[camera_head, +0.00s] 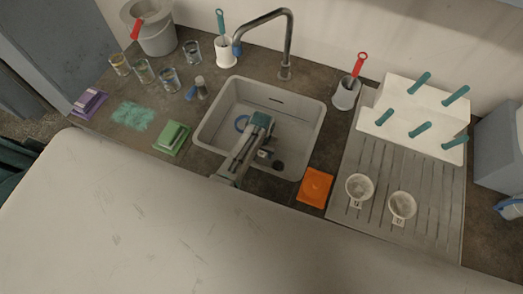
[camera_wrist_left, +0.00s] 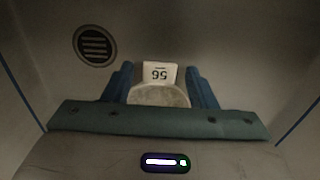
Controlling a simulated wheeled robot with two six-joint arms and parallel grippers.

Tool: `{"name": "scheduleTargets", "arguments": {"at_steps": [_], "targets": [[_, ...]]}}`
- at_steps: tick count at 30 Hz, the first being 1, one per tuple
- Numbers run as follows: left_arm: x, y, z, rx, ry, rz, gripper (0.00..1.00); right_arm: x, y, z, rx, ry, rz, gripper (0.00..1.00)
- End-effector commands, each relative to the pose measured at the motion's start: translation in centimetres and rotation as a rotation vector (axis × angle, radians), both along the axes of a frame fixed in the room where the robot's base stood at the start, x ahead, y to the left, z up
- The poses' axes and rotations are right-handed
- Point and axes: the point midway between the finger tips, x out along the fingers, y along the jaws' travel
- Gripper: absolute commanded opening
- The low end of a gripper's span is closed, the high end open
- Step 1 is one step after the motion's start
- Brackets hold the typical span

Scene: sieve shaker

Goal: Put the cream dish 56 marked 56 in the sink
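The cream dish 56 (camera_wrist_left: 160,95) shows in the left wrist view between the blue fingers of my left gripper (camera_wrist_left: 160,88). Its white tag reads 56, upside down in this picture. The fingers lie close against both sides of the dish. In the head view my left gripper (camera_head: 263,150) reaches down inside the grey sink (camera_head: 214,122), and the arm hides most of the dish. The round drain (camera_wrist_left: 95,45) is on the sink floor ahead of the dish. I cannot tell whether the dish touches the floor. My right gripper is not in view.
Two tagged dishes (camera_head: 359,187) (camera_head: 402,206) stand on the ribbed drainboard (camera_head: 430,215). An orange cloth (camera_head: 315,187) lies right of the sink. A tap (camera_head: 288,45) rises behind it. A green sponge (camera_head: 173,137) and several jars stand left.

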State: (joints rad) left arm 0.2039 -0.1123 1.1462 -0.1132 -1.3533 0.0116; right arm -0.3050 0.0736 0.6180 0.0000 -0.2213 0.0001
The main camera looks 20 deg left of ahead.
Motion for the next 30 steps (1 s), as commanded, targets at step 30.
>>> {"name": "scheduleTargets", "arguments": {"at_steps": [30], "targets": [[0.0,0.0,12.1,0.001,-0.001,-0.001,0.52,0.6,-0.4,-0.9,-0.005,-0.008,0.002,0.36]]}}
